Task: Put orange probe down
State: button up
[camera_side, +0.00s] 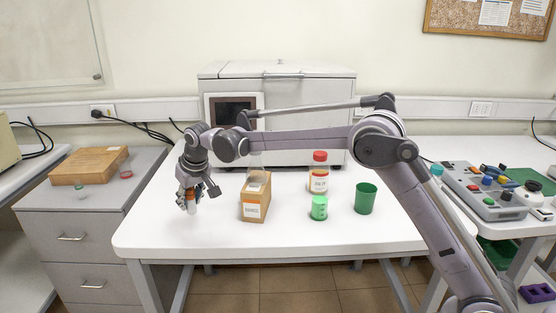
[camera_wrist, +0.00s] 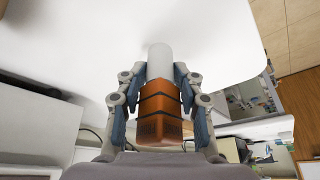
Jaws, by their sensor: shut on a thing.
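My gripper (camera_side: 189,198) is at the left part of the white table (camera_side: 290,231), pointing down. It is shut on the orange probe (camera_side: 191,205). In the wrist view the orange probe (camera_wrist: 159,112) shows an orange body with dark bands and a pale grey-white tip. The blue-grey finger pads of my gripper (camera_wrist: 160,95) press on it from both sides. The pale tip points away from my gripper toward the table top. The tip appears close to the surface, but I cannot tell whether it touches.
A brown box (camera_side: 255,199) stands just right of my gripper. Further right are a red-capped bottle (camera_side: 319,181), a green-labelled jar (camera_side: 319,207) and a green cup (camera_side: 365,198). A white machine (camera_side: 300,88) stands behind. The table's front-left area is clear.

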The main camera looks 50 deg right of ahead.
aim_at(192, 209)
jog(key=shift+f, duration=1.7)
jog(key=shift+f, duration=0.15)
jog(key=o, duration=1.3)
jog(key=shift+c, duration=0.2)
jog(key=v, duration=1.2)
jog(key=s+d+r, duration=0.3)
jog(key=s+d, duration=0.1)
jog(key=s, duration=0.3)
jog(key=s+d+f+t, duration=0.1)
jog(key=s+d+f, duration=0.1)
jog(key=s, duration=0.6)
jog(key=s+d+f, duration=0.2)
jog(key=s+f, duration=0.1)
jog(key=s, duration=0.5)
jog(key=s+d+f+t, duration=0.1)
jog(key=s+d+f, duration=0.1)
jog(key=s, duration=0.7)
jog(key=shift+d+f+t, duration=0.3)
